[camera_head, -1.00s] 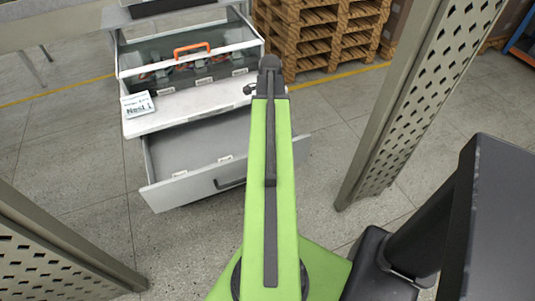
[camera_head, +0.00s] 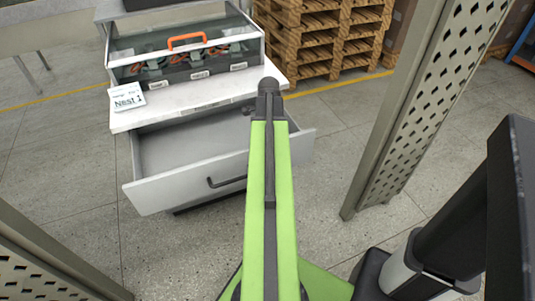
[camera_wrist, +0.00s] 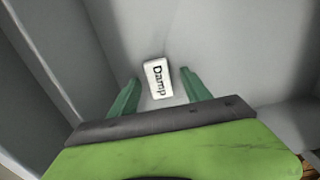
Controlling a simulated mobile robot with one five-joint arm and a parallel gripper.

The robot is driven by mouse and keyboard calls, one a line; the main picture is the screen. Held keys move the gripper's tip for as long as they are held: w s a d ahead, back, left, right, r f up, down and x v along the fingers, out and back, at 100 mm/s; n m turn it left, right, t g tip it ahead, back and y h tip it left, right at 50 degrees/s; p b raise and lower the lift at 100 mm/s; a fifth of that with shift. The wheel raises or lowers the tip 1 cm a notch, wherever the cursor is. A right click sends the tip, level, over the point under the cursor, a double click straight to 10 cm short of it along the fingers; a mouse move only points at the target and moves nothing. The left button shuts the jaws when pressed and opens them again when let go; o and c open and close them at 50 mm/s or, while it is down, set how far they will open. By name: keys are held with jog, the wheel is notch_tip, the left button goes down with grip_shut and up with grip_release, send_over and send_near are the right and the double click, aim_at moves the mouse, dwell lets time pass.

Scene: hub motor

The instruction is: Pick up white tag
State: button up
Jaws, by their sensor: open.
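A small white tag (camera_wrist: 158,78) with the word "Damp" shows in the wrist view, lying on a plain grey surface between grey walls. My gripper (camera_wrist: 159,75) is open, with its two green fingers on either side of the tag in the picture. Neither finger visibly touches the tag, and I cannot tell how far above it they are. In the head view my green arm reaches toward the open drawer (camera_head: 175,150), and my gripper is hidden there. No "Damp" tag is visible in the head view.
A white card reading "Nest 1" (camera_head: 127,98) lies on the cabinet top (camera_head: 190,97) beside a clear case with an orange handle (camera_head: 186,41). Perforated posts stand at right (camera_head: 400,130) and lower left (camera_head: 45,255). Wooden pallets (camera_head: 330,35) are stacked behind.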

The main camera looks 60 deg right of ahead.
grip_shut()
dwell(0.4)
notch_tip(320, 180, up, 10)
jog(key=p, duration=1)
jog(key=shift+r+p, duration=0.15)
jog(key=shift+p, duration=0.2)
